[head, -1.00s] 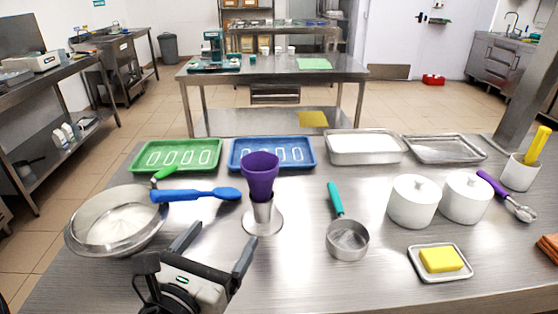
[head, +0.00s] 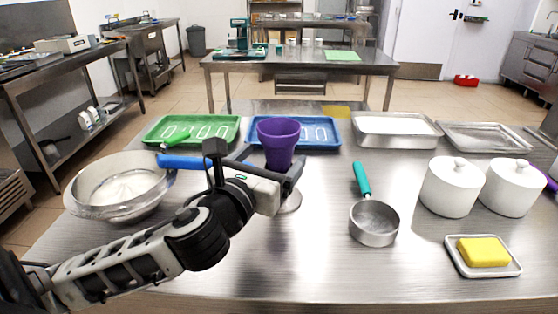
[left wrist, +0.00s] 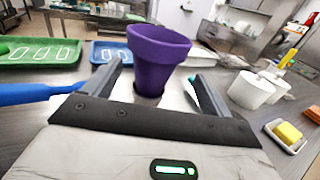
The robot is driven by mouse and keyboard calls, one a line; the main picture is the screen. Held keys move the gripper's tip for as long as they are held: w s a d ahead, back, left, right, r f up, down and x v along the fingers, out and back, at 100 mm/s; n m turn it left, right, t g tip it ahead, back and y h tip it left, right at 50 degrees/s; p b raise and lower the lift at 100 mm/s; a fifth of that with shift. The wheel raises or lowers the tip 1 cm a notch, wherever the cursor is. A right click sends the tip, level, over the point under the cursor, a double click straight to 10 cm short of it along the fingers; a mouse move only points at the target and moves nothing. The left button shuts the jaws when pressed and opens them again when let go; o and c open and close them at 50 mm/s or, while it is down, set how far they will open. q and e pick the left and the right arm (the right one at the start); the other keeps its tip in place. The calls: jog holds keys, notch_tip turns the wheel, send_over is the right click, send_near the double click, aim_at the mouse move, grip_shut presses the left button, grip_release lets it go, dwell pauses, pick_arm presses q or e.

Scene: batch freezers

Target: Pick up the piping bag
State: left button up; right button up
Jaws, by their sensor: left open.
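The purple piping bag (head: 279,138) stands upright, wide end up, in a metal holder whose round base (head: 291,201) shows on the steel table. My left gripper (head: 272,168) is open, with its fingers reaching toward the bag at about the height of its lower part. In the left wrist view the bag (left wrist: 157,55) stands between and just beyond the two open fingers (left wrist: 150,85), apparently not gripped. The gripper hides most of the holder in the head view. My right gripper is not in view.
A metal bowl of white contents (head: 118,188) and a blue-handled spatula (head: 186,162) lie left. Green (head: 150,135) and blue (head: 330,135) trays are behind. A teal-handled measuring cup (head: 374,223), white jars (head: 449,190) and a yellow block (head: 483,251) are right.

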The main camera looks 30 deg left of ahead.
aim_at(271, 151)
pick_arm(q)
jog(key=shift+w+a+r, duration=0.1)
jog(key=shift+w+a, duration=0.1)
jog(key=shift+w, duration=0.25)
jog(key=w, duration=0.1)
jog(key=w+a, duration=0.1)
jog(key=w, duration=0.1)
jog(key=shift+w+p, duration=0.3)
jog(key=shift+p, duration=0.05)
jog(key=shift+w+a, duration=0.1)
jog(key=shift+w, duration=0.3)
jog(key=c, duration=1)
jog(key=shift+c, duration=0.2)
